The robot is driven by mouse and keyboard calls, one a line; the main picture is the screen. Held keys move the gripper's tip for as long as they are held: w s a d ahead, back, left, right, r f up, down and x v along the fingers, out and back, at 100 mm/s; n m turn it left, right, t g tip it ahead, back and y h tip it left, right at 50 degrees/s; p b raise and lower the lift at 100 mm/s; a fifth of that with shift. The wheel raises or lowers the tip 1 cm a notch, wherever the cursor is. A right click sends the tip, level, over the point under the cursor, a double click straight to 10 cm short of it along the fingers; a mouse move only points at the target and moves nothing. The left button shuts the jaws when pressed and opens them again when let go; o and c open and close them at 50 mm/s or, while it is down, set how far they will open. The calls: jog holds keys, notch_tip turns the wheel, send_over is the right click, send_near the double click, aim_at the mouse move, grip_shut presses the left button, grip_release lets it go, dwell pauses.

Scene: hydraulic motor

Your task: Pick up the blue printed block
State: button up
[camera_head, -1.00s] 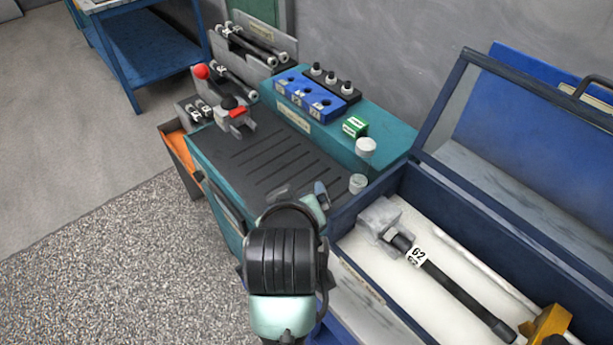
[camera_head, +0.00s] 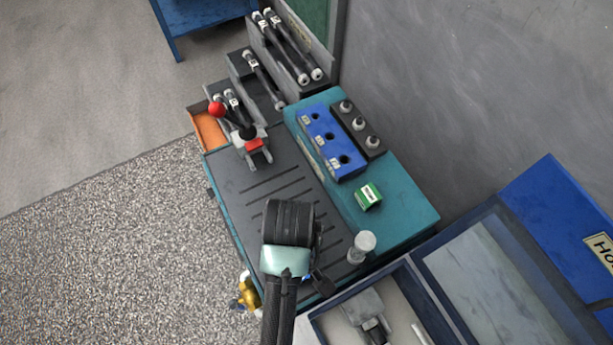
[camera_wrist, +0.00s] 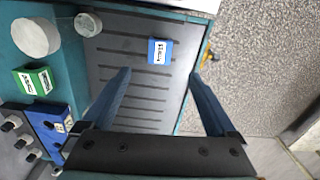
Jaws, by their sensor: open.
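The blue printed block (camera_wrist: 160,51) is small, with a white printed label. It lies on the dark grooved mat (camera_wrist: 130,95) in the wrist view, near the mat's edge. My gripper (camera_wrist: 161,73) is open and empty. Its two blue fingers are spread wide, and in the picture the block sits between and just beyond their tips, apart from them. How high the fingers are above the mat is hard to tell. In the head view my wrist covers the gripper and most or all of the block.
A blue holder with holes (camera_head: 332,150), a green box (camera_head: 368,196) and a pale cylinder (camera_head: 361,247) stand beside the mat. A red-knobbed lever (camera_head: 245,130) is at the mat's far end. An open case (camera_head: 440,310) is at lower right. The mat's middle is clear.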

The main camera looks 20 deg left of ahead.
jog(key=f, duration=0.6)
jog(key=shift+s+f, duration=0.25)
jog(key=shift+f, duration=0.1)
jog(key=shift+w+d+f+p, duration=0.1)
jog(key=shift+f+p, duration=0.05)
jog(key=shift+f, duration=1.35)
jog(key=shift+w+f+p, duration=0.1)
jog(key=shift+f+p, duration=0.05)
jog(key=shift+f, duration=1.35)
jog(key=c, duration=1.4)
